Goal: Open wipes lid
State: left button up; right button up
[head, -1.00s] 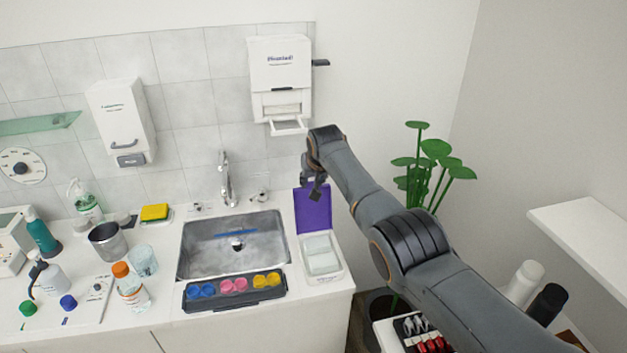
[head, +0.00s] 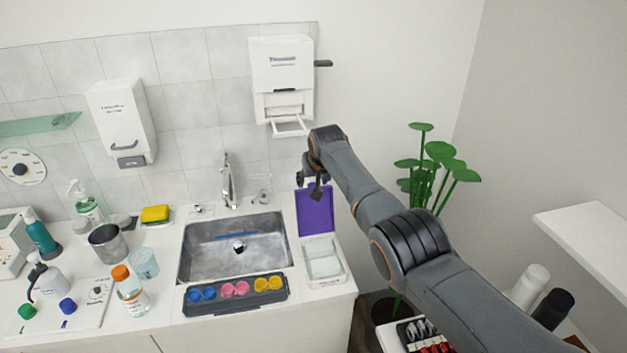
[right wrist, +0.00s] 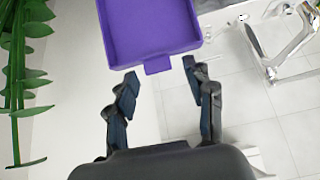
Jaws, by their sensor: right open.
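The wipes box (head: 337,278) is white and stands on the counter right of the sink, with pale wipes showing in its opening. Its purple lid (head: 315,213) stands raised at the back of the box, open. My right gripper (head: 309,188) is by the lid's upper edge. In the right wrist view the gripper (right wrist: 161,74) is open and empty, with its fingertips apart just short of the lid (right wrist: 150,30) and its small tab (right wrist: 157,66). I see no clear contact with the lid. My left gripper is not in view.
A sink (head: 210,262) with a tap (head: 229,182) is left of the box. A tray of coloured cups (head: 235,294) lies in front of the sink. A dispenser (head: 281,75) hangs on the wall above. A plant (head: 436,165) stands behind my right arm.

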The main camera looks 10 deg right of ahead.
jog(key=shift+s, duration=0.1)
jog(key=v, duration=1.2)
dwell(0.4)
